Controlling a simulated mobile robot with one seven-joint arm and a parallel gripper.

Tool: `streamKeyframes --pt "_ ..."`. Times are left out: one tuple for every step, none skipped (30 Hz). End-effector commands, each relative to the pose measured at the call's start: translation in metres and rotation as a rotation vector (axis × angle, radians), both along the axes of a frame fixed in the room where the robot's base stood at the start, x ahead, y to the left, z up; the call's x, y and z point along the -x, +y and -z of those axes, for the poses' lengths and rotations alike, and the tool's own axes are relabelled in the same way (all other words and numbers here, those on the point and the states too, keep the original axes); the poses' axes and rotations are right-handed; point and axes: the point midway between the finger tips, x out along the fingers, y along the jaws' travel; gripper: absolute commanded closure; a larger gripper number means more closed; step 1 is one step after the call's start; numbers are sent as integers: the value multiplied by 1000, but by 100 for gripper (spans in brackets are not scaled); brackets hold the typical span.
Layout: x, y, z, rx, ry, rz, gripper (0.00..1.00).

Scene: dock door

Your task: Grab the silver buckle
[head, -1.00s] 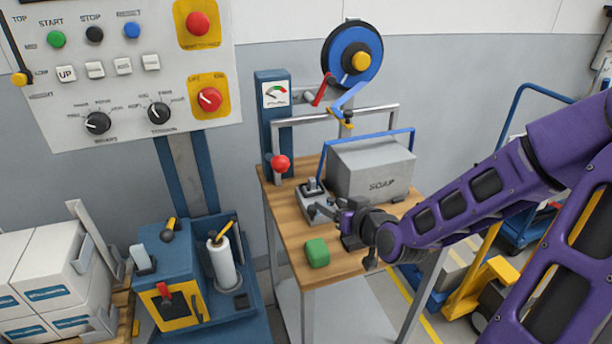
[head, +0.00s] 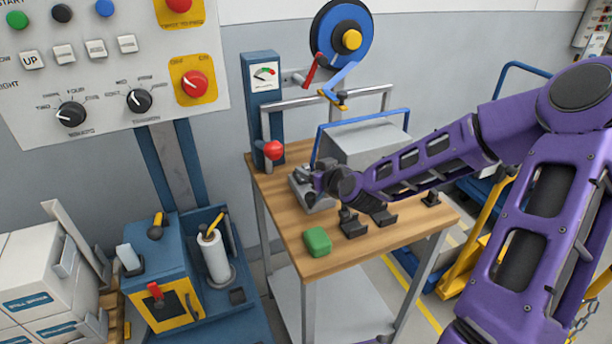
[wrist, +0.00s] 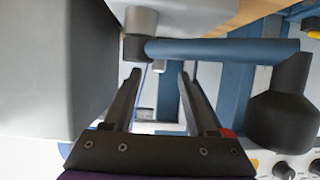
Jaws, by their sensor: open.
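I cannot clearly pick out a separate silver buckle; the block is partly hidden by my gripper. My gripper (head: 318,178) is at the block's top right side, with its fingers hard to make out there. In the wrist view my gripper (wrist: 158,75) is open, its two dark fingers apart. A small pale grey piece (wrist: 147,115) shows in the gap between them; I cannot tell what it is.
The large grey box (head: 365,143) stands close behind my gripper. A blue bar (wrist: 225,50) crosses just ahead in the wrist view. A green block (head: 318,242) and black brackets (head: 352,224) lie on the bench (head: 285,215). A red knob (head: 273,150) stands left.

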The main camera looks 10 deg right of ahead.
Motion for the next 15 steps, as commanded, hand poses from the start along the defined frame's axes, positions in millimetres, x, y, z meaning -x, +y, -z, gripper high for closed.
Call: streamKeyframes --pt "-6 2 3 -3 0 -1 43" --pt "-9 3 4 -2 0 -1 43" --pt "-12 3 5 0 0 -1 43" --pt "-14 3 6 -1 0 0 43" --pt "-15 3 7 -1 1 0 43" --pt "-17 4 8 -1 1 0 43" --pt "-18 4 8 -1 1 0 43" --pt "-21 4 9 -1 0 0 43" --pt "-25 5 11 -2 1 0 43" --pt "-29 6 13 -3 1 0 43" --pt "-34 7 14 -3 0 1 43" --pt "-39 8 16 -4 0 2 43" --pt "-44 9 18 -4 0 1 43" --pt "-47 10 20 -3 1 0 43" --pt "-52 11 22 -3 1 0 43"
